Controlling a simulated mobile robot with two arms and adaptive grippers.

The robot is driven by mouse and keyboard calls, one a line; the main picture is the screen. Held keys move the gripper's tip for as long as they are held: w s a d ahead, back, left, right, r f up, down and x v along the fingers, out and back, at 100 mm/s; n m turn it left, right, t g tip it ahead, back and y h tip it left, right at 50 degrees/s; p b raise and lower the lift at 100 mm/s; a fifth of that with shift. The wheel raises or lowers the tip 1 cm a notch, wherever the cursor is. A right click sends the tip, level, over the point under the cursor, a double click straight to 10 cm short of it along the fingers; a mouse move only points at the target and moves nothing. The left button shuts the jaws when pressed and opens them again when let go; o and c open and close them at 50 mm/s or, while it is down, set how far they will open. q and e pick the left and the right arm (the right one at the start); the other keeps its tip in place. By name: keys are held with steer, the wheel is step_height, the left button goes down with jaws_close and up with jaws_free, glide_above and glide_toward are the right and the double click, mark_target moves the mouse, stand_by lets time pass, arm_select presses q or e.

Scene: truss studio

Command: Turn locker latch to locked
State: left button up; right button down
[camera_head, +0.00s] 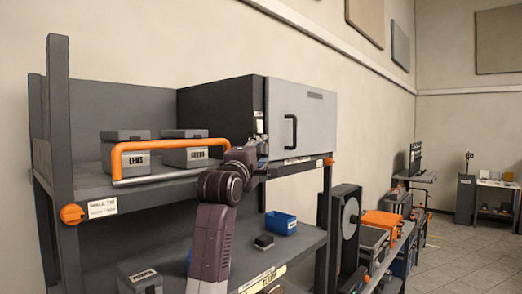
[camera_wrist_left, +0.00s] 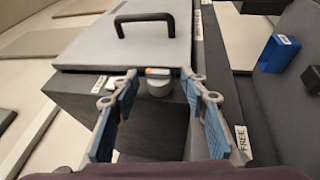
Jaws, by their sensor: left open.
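The locker (camera_head: 220,108) is a dark box on the upper shelf with a light grey door (camera_head: 312,118) and a black handle (camera_head: 290,132). In the left wrist view the door (camera_wrist_left: 100,48) and handle (camera_wrist_left: 145,20) are at the top. The latch (camera_wrist_left: 158,88) is a small grey round knob with an orange-marked piece at its top, beside the door edge. My left gripper (camera_head: 259,156) is at the locker's front; in its wrist view its open fingers (camera_wrist_left: 160,84) stand either side of the latch, apart from it. In the head view the gripper hides the latch. My right gripper is out of view.
An orange handrail (camera_head: 170,145) runs along the shelf left of my arm, before two grey boxes marked LENS (camera_head: 127,160) and another word. A blue bin (camera_head: 281,223) and a small dark block (camera_head: 264,241) sit on the lower shelf. A FREE label (camera_wrist_left: 242,142) is on the shelf edge.

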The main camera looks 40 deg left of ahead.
arm_select(q)
steer(key=shift+c, duration=0.3)
jaws_close()
steer(key=shift+r, duration=0.1)
steer(key=g, duration=0.1)
steer(key=m+g, duration=0.1)
steer(key=shift+s+r+g+h, duration=0.1)
steer(key=shift+r+g+h, duration=0.2)
steer(key=shift+h, duration=0.1)
steer(key=shift+r+m+g+h, duration=0.15)
steer(key=shift+m+g, duration=0.25)
steer(key=shift+g, duration=0.45)
steer(key=shift+r+m+g+h, duration=0.1)
steer(key=shift+m+g+h, duration=0.25)
steer(key=shift+g, duration=0.5)
steer(key=shift+f, duration=0.1)
steer(key=shift+o, duration=0.3)
jaws_free()
